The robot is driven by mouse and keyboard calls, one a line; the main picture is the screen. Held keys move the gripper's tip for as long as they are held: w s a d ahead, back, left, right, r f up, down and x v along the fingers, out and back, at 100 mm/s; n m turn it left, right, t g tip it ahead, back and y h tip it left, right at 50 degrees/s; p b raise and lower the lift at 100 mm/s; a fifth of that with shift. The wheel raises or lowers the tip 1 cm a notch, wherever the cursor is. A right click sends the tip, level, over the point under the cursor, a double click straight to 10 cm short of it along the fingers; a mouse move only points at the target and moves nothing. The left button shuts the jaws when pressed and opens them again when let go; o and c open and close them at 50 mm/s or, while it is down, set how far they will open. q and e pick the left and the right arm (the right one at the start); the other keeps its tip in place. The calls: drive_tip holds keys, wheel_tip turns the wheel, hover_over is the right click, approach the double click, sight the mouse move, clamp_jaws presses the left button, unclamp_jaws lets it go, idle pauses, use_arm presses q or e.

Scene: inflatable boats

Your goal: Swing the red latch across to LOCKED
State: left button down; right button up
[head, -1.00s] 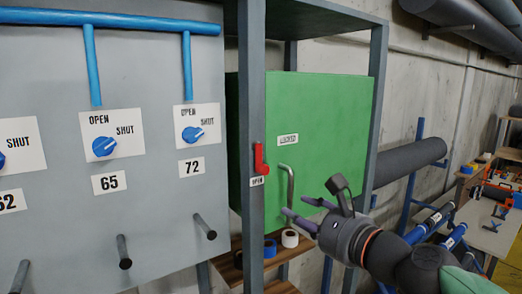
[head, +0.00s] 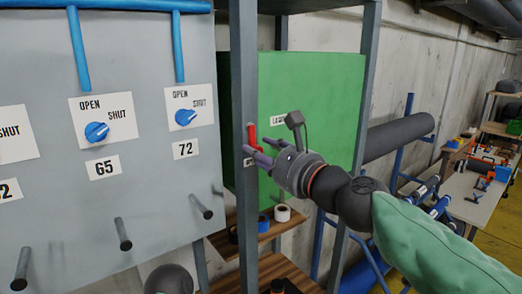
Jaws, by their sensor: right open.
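The red latch (head: 252,134) is on the grey post at the left edge of the green cabinet door (head: 325,90). Its upper part points up; its lower part is hidden behind my right gripper. A white label (head: 278,121) on the door is partly covered by the gripper and reads like LOCKED. The OPEN label under the latch is mostly hidden. My right gripper (head: 250,157) is open, its fingers pointing left at the latch's lower end. I cannot tell whether they touch it. My left gripper is not in view.
The grey panel (head: 150,215) at left carries blue knobs (head: 97,132), blue pipes and protruding pegs (head: 122,234). Below the cabinet is a wooden shelf (head: 275,238) with tape rolls (head: 282,212). A dark roll (head: 398,137) and a cluttered table (head: 465,196) are at right.

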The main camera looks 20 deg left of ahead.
drive_tip(key=shift+w+a, duration=0.2)
drive_tip(key=shift+a, duration=0.1)
drive_tip(key=shift+c, duration=0.3)
clamp_jaws()
